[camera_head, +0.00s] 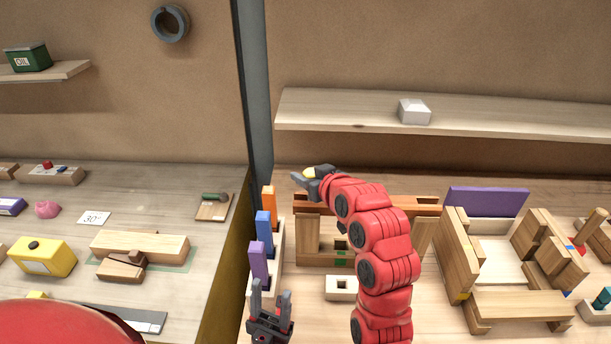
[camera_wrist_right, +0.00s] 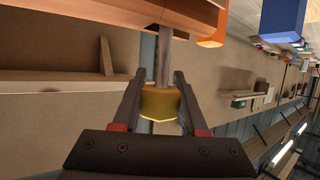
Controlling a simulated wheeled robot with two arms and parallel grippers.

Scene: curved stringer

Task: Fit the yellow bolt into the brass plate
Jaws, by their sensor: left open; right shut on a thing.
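The yellow bolt (camera_wrist_right: 159,103) has a yellow collar and a grey shank, and it is between the fingers of my right gripper (camera_wrist_right: 158,88). Its shank points toward a brown-orange wooden piece (camera_wrist_right: 185,14) at the top of the right wrist view; I cannot tell whether they touch. My left gripper (camera_head: 271,290) is open and empty at the bottom. I cannot make out the brass plate.
Orange (camera_head: 269,199), blue (camera_head: 263,226) and purple (camera_head: 258,260) blocks stand in a row beside my left gripper. A wooden frame with a purple panel (camera_head: 487,202) stands at the right. A grey post (camera_head: 253,90) rises behind. A shelf (camera_head: 330,108) runs along the wall.

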